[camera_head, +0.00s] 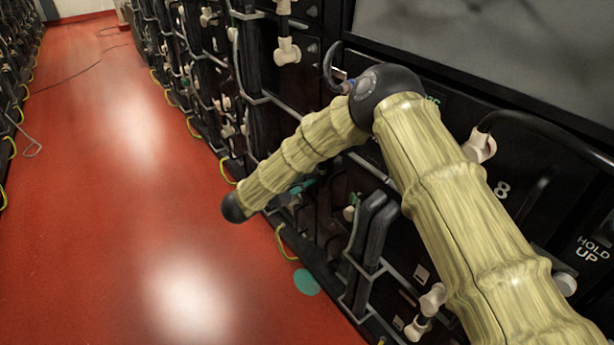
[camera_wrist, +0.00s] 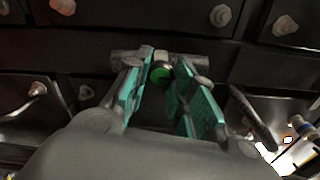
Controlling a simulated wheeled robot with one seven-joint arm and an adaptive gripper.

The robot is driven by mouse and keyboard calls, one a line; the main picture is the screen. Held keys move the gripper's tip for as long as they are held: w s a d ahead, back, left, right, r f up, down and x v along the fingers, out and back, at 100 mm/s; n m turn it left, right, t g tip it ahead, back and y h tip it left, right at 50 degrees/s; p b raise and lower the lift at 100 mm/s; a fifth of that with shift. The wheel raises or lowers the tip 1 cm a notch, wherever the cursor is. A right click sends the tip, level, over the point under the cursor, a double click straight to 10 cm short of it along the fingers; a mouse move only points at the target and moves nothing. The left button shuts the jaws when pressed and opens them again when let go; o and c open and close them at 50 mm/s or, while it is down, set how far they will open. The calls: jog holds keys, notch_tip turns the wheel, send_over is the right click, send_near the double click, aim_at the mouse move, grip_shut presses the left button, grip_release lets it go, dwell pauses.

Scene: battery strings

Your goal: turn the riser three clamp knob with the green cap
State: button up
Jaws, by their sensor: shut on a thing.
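In the head view my gripper (camera_head: 300,187) shows only as a bit of teal, low beside the racks and mostly hidden behind my arm. The green cap cannot be made out there.
Dark battery racks with pale knobs (camera_head: 287,50) and black cables run along the right. Other pale knobs (camera_wrist: 221,15) surround my gripper. The red floor (camera_head: 130,200) on the left is open, with yellow loops (camera_head: 284,243) along the rack's foot.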

jog(key=shift+s+f, duration=0.1)
jog(key=shift+f, duration=0.05)
jog(key=o, duration=0.9)
jog(key=shift+c, duration=0.2)
jog(key=shift+o, duration=1)
jog(key=shift+f, duration=0.15)
jog(key=shift+r, duration=0.2)
jog(key=v, duration=1.2)
